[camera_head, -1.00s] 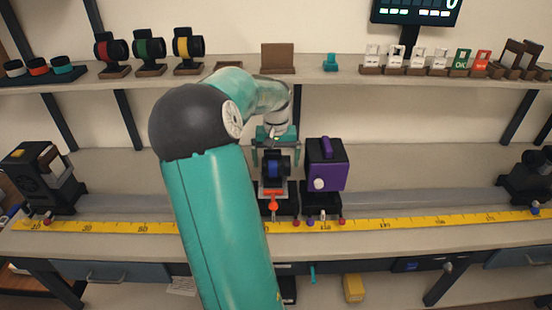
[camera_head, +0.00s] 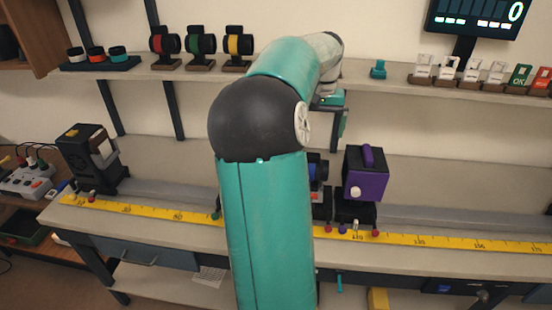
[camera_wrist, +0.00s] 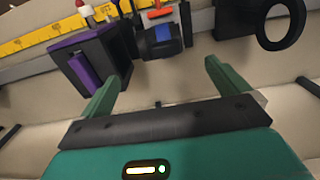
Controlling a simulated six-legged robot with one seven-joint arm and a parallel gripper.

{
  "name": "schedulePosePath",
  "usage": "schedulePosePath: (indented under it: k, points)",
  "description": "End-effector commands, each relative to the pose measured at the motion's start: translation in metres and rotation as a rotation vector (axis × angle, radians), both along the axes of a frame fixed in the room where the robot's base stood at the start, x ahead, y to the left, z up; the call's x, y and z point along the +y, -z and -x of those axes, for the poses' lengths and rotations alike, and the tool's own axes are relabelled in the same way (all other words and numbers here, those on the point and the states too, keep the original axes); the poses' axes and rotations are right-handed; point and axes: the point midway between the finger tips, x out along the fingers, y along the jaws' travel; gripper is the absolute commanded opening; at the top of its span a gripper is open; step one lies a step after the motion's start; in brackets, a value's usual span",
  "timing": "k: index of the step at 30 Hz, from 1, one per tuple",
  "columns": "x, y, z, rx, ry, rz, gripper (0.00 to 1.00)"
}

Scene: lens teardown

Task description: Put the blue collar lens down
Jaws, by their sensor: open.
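The blue collar lens (camera_head: 318,170) is a black barrel with a blue band, seated on a carriage on the rail. In the head view my arm hides its left part. In the wrist view the lens (camera_wrist: 160,42) lies beyond my fingertips, beside the purple box, with an orange part (camera_wrist: 160,12) at its carriage. My gripper (camera_wrist: 162,72) is open and empty, apart from the lens. In the head view my gripper (camera_head: 332,108) is above the lens, close to shelf height, and partly hidden by my arm.
A purple box (camera_head: 366,176) stands just right of the lens. A yellow ruler (camera_head: 140,210) runs along the bench front. Red, green and yellow collar lenses (camera_head: 200,44) stand on the upper shelf. A black ring (camera_wrist: 278,22) shows at the wrist view's upper right.

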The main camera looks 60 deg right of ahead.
Motion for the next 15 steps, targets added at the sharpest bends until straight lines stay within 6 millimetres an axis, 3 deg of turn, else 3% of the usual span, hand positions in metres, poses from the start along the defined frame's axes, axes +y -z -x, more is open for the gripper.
schedulePosePath:
  k: [8,11,15]
  points:
    - [0.010,0.000,-0.007,-0.015,-0.019,-0.003,1.00]
    - [0.036,-0.003,-0.025,-0.057,-0.072,-0.007,1.00]
    - [0.104,-0.007,-0.062,-0.141,-0.208,-0.010,1.00]
